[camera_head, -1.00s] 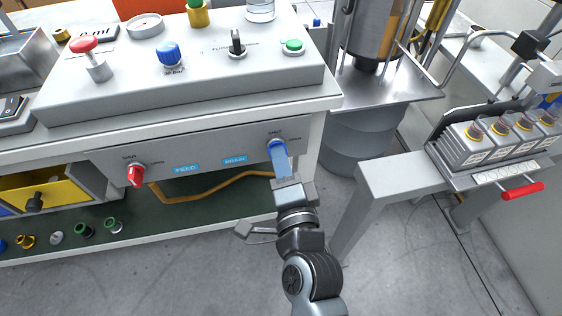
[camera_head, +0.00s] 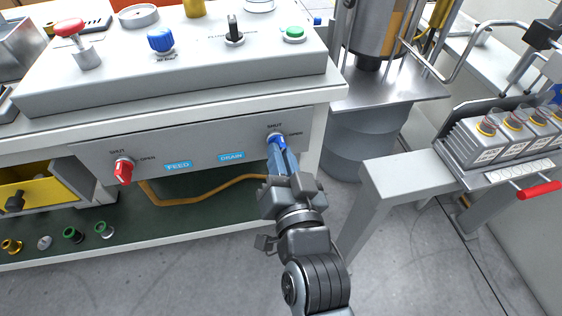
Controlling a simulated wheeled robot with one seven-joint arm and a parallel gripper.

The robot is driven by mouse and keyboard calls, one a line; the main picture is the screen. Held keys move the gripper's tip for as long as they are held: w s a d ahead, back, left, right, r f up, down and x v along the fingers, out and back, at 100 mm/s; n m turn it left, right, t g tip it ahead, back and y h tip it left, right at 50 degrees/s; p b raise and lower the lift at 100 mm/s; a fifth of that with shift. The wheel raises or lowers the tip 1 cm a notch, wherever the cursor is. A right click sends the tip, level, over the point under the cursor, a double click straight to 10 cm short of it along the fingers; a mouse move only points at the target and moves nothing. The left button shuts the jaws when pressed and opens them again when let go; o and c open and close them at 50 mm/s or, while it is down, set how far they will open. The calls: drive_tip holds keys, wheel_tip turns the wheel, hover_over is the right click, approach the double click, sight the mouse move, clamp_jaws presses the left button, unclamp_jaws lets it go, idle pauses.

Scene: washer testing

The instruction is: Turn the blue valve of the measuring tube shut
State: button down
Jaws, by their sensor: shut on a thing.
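The blue valve (camera_head: 275,138) is on the front panel, right of the blue DRAIN label. SHUT is printed above it and OPEN to its right. My gripper (camera_head: 282,158) reaches up to it from below, its blue fingers shut on the valve's knob. The fingers cover most of the knob, so I cannot tell which way it points. A clear cylinder base (camera_head: 260,5) shows at the top edge; I cannot tell whether it is the measuring tube.
A red valve (camera_head: 124,171) is beside the FEED label on the same panel. An orange hose (camera_head: 205,192) runs below. A console with knobs and buttons (camera_head: 170,78) stands above. A grey stand (camera_head: 385,180) is close on the right of my arm.

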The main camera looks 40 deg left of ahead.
drive_tip(key=n+b, duration=0.2)
drive_tip(key=n, duration=0.3)
drive_tip(key=shift+f, duration=0.1)
drive_tip(key=shift+b, duration=0.3)
idle(0.4)
drive_tip(key=c, duration=1.1)
unclamp_jaws()
drive_tip(key=shift+c, duration=0.2)
drive_tip(key=v, duration=0.8)
